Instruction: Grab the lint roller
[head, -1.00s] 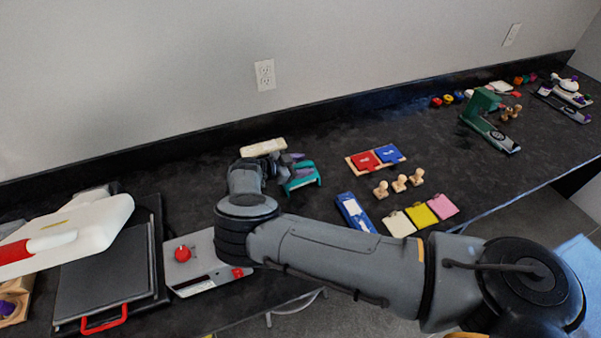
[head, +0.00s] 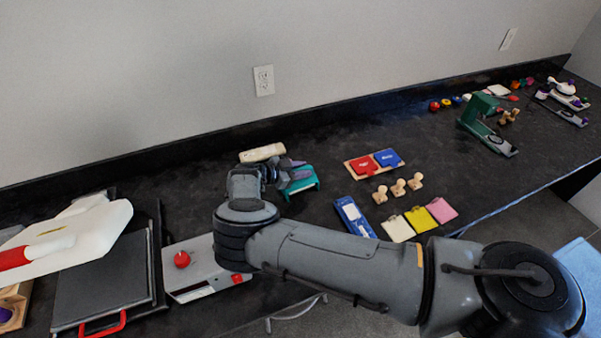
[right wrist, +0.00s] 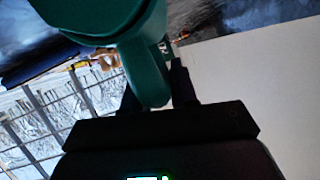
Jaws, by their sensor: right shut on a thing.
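The teal lint roller (head: 303,183) is on the dark counter near the middle, beside my right gripper (head: 288,175). My arm and fingers hide part of it in the head view. In the right wrist view its teal, rounded body (right wrist: 150,75) fills the upper middle, with an end between my fingers (right wrist: 155,92). The right gripper is shut on it. I cannot tell whether it is clear of the counter. My left gripper is not in view.
A cream cylinder (head: 262,152) lies just behind my gripper. Red and blue pads (head: 375,161), wooden stamps (head: 397,188) and a blue box (head: 355,217) lie to the right. A grey machine with a red knob (head: 200,268) and a white-lidded press (head: 85,235) stand left.

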